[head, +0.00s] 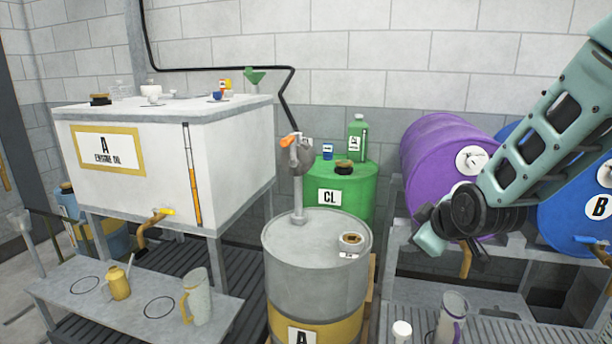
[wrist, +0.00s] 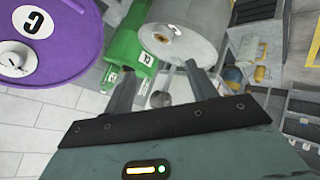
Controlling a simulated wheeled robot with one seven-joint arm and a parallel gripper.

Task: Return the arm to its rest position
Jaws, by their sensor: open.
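My gripper (head: 450,247) is at the right in the head view, at the end of my raised, bent green arm, in front of the purple drum (head: 430,150). In the wrist view my gripper (wrist: 163,80) has its two dark fingers apart, with nothing held between them. Beyond the fingers there are the green drum (wrist: 130,52) and the grey drum (wrist: 185,30). The gripper touches nothing that I can make out.
A white engine oil tank (head: 150,165) stands at the left above a bench (head: 130,300) with jugs. The grey drum with a pump (head: 298,175) stands in the middle. A blue drum (head: 575,205) is close behind my arm. Open air lies above the grey drum.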

